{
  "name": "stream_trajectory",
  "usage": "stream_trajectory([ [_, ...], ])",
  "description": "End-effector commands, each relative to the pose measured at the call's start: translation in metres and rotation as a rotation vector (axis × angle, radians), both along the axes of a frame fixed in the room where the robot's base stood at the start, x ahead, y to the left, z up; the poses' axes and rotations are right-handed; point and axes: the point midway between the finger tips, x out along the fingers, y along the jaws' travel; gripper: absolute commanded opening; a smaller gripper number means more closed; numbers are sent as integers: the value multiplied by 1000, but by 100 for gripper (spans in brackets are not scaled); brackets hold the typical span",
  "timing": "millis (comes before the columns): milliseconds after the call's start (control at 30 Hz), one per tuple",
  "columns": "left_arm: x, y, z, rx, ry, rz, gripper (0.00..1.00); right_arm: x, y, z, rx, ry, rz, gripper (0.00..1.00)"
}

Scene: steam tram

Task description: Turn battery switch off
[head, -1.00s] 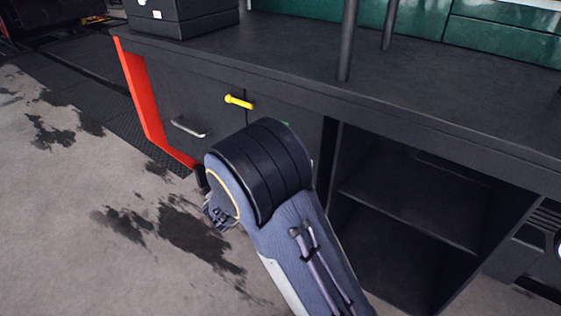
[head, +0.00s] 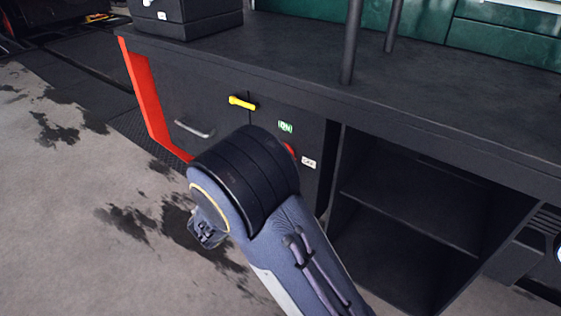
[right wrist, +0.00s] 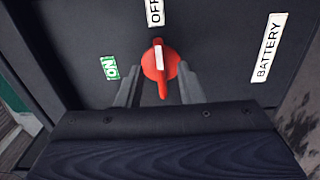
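The battery switch is a red knob (right wrist: 160,64) with a white mark on a dark panel. In the right wrist view its handle stands upright, and the white mark points toward the white OFF label (right wrist: 155,12). A green ON label (right wrist: 110,67) is to the left and a BATTERY label (right wrist: 269,47) to the right. My right gripper (right wrist: 158,88) is open, with one finger on each side of the knob's lower end and gaps visible. In the head view, the knob (head: 289,150) is partly hidden by my right arm. My left gripper is not in view.
The panel is on a dark cabinet with a yellow handle (head: 242,102), a grey pull (head: 194,128) and a red edge (head: 146,95). Open shelves (head: 410,210) are to the right. A black box (head: 186,18) and posts stand on top. Stained floor is clear at left.

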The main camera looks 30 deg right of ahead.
Motion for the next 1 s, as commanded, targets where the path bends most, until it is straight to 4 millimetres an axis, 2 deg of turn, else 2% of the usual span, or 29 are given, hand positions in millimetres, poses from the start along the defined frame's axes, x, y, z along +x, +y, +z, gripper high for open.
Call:
stream_trajectory([
  [100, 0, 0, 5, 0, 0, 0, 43, -6, 17, 1, 0, 1, 3, 34],
  [233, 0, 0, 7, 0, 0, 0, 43, -11, 25, 0, 1, 1, 1, 34],
  [733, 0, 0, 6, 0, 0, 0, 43, -12, 27, -1, 2, 1, -1, 34],
  [867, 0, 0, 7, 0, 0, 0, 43, -22, 15, -5, 58, 29, -47, 34],
  [967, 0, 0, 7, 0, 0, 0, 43, -49, -10, -17, 208, 98, -154, 34],
  [1000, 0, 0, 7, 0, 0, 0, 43, -65, -20, -24, 297, 135, -207, 34],
])
